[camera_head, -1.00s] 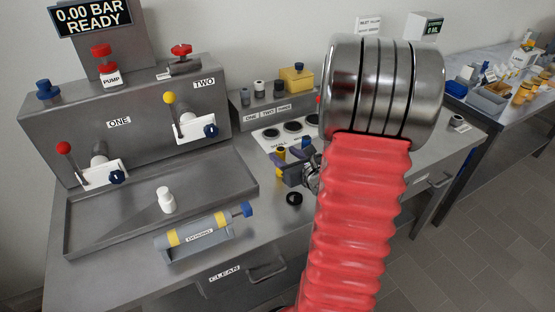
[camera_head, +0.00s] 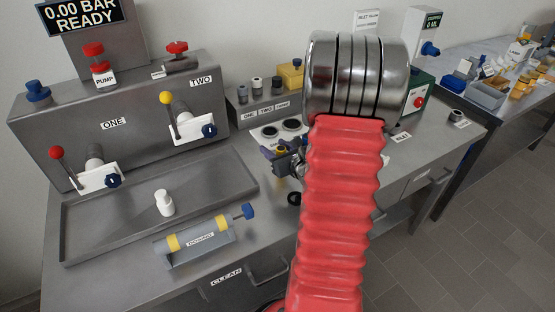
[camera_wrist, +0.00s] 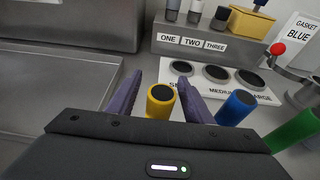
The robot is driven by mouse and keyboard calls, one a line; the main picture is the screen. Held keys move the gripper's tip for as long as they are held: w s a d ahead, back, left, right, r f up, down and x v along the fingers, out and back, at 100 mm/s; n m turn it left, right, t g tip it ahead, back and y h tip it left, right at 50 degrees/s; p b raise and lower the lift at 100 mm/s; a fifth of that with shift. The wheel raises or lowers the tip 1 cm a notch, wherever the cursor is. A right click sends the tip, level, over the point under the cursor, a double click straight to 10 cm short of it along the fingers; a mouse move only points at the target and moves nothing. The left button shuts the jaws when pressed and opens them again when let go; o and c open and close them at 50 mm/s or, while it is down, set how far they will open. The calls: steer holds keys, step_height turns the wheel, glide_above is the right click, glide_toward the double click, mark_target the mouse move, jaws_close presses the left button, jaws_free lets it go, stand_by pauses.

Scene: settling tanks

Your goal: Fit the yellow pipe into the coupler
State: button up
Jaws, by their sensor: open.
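A short yellow pipe (camera_wrist: 160,101) stands upright between the two purple fingers of my gripper (camera_wrist: 160,84) in the wrist view. My gripper is open, with a finger on either side of the pipe; the fingers do not appear closed on it. In the head view my gripper (camera_head: 286,160) is small and partly hidden by my red arm sleeve. I cannot tell for sure which fitting is the coupler. A grey cylinder with yellow bands (camera_head: 199,240) and a blue knob lies in a cradle at the front of the bench.
A blue pipe (camera_wrist: 237,107) and a green pipe (camera_wrist: 298,129) stand right of the yellow one. A white plate with three dark round openings (camera_wrist: 181,67) lies behind. A white bottle (camera_head: 164,203) stands in the metal tray (camera_head: 225,186) at left. A black ring (camera_head: 294,198) lies nearby.

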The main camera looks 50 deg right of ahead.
steer(key=shift+w, duration=0.15)
stand_by(0.3)
steer(key=shift+c, duration=0.3)
jaws_close()
steer(key=shift+r, duration=0.1)
step_height(320, 180, up, 10)
stand_by(0.9)
stand_by(0.5)
